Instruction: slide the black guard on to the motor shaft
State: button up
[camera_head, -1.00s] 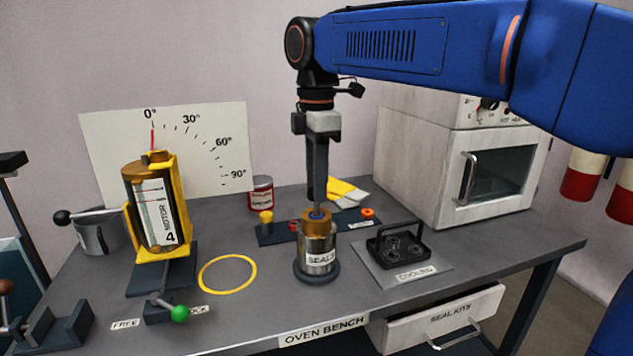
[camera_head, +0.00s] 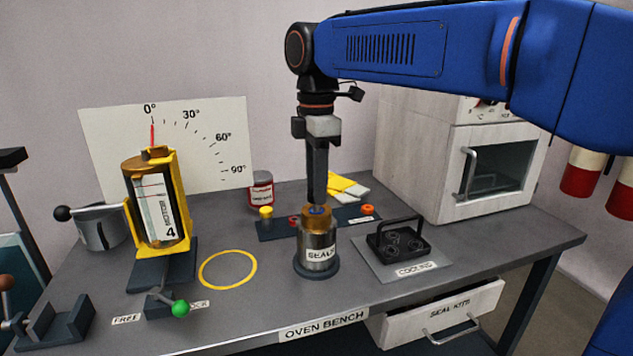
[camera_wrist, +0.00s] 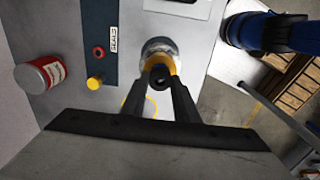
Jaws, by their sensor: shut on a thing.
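A blue spot (camera_head: 317,210) shows on the brass top just under the fingertips. The motor (camera_head: 154,205), marked 4, is upright in a yellow cradle (camera_head: 181,200) at the left, with a brass piece on top. I cannot pick out its shaft for sure.
A yellow ring (camera_head: 228,286) lies flat on the bench between motor and cylinder. A black carrier (camera_head: 398,225) stands on the cooling plate at the right, before the oven (camera_head: 455,165). A red tin (camera_head: 261,190) and a strip with coloured parts are behind.

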jog(key=shift+f, duration=0.55)
jog(key=o, duration=1.1)
notch_tip(320, 180, up, 17)
jog(key=shift+r, duration=0.2)
dwell(0.4)
jog(key=s+d+f+m+t, duration=0.1)
jog(key=s+d+f+m, duration=0.35)
jog(key=d+f, duration=0.3)
jog(key=s+d+f+m+t, duration=0.1)
jog(key=s+d+f+m, duration=0.2)
jog(key=d+f+m, duration=0.5)
jog(key=s+d+f+m+t, duration=0.1)
jog(key=s+d+f+m, duration=0.2)
jog(key=f, duration=0.4)
jog(key=s+d+f+m+t, duration=0.1)
jog(key=s+d+f+m, duration=0.1)
jog(key=s+d+f, duration=0.2)
jog(key=s+d+f+m, duration=0.3)
jog(key=s+f, duration=0.3)
jog(key=f, duration=0.4)
jog(key=shift+s+d+f+m+t, duration=0.1)
jog(key=shift+d+m+t, duration=0.3)
jog(key=shift+d, duration=0.35)
